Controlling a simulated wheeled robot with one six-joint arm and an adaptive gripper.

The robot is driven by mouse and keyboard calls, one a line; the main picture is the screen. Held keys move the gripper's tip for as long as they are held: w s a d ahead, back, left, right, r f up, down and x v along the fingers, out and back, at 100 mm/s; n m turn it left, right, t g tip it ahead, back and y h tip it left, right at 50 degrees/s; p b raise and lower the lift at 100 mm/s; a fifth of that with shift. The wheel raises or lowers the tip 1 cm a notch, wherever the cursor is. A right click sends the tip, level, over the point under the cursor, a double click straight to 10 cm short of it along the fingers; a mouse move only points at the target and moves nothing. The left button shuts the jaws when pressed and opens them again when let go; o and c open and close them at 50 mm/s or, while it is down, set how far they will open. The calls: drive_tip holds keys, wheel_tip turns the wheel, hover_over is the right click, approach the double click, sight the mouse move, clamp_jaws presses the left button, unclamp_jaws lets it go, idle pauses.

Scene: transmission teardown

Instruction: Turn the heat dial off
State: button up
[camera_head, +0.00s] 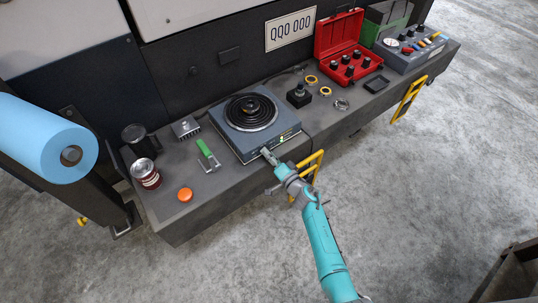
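The hot plate (227,137) is a blue-grey box with a dark coil burner (250,112) on top. It stands on the grey bench. Its front panel faces me and carries a small lit yellowish mark (284,136) to the right. The heat dial cannot be made out; my gripper covers part of the front panel. My gripper (266,153) is at the end of the teal arm, right at the lower front of the hot plate. I cannot tell whether it touches the panel or whether its fingers are open.
Left of the hot plate are a green-handled tool (206,150), an orange cap (185,194), a can (145,173) and a dark mug (139,140). A red case (340,34) stands right. Yellow handles (311,166) stick out from the bench front beside my arm.

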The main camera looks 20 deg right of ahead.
clamp_jaws()
